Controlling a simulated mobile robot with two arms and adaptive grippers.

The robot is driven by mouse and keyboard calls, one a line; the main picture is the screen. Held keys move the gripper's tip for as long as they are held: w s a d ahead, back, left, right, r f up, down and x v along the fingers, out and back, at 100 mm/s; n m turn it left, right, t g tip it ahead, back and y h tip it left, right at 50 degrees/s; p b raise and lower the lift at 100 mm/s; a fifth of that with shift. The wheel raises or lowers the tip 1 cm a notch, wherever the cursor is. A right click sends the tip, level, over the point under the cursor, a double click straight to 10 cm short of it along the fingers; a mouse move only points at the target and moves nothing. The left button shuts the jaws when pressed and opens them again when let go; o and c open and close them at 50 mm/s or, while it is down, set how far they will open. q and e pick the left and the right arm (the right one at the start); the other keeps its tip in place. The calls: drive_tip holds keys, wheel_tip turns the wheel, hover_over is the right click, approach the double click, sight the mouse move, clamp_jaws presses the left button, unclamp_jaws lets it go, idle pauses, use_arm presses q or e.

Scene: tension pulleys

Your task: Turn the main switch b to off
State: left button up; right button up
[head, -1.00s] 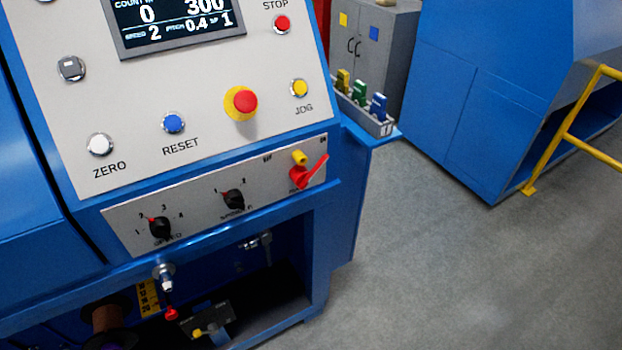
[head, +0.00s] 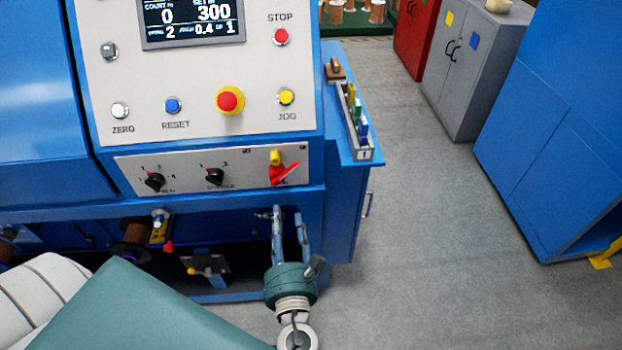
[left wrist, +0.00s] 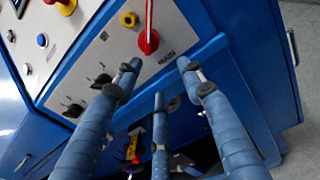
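The main switch, a red rotary handle (head: 283,174), sits at the right end of the grey lower panel below a yellow knob (head: 275,157). Its lever points to the upper right; the small marks around it are hard to read. The red handle also shows in the left wrist view (left wrist: 148,42), with its lever pointing up the picture. My left gripper (head: 289,212) is just below the switch, its blue fingers pointing up at it. In the left wrist view, the gripper (left wrist: 158,68) is open and empty, with fingertips apart and short of the handle. My right gripper is out of view.
Two black selector knobs (head: 215,176) share the lower panel. Above are a red-and-yellow emergency button (head: 230,100) and a yellow JOG button (head: 286,97). A side shelf (head: 368,157) holds a tray of coloured pieces. The floor to the right is clear.

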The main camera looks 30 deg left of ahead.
sight(278, 182)
use_arm(q)
drive_tip(key=shift+y, duration=0.3)
drive_tip(key=p+x, duration=0.1)
drive_tip(key=x, duration=0.2)
drive_tip(key=r+p+x, duration=0.1)
drive_tip(key=x, duration=0.2)
drive_tip(key=r+x, duration=0.1)
drive_tip(key=x, duration=0.3)
drive_tip(key=shift+r+p, duration=0.25)
drive_tip(key=shift+p, duration=0.15)
drive_tip(key=shift+w+a, duration=0.3)
drive_tip(key=shift+w, duration=0.1)
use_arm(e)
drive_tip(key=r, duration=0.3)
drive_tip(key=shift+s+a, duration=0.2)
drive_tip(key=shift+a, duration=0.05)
use_arm(q)
drive_tip(key=shift+f, duration=0.1)
clamp_jaws()
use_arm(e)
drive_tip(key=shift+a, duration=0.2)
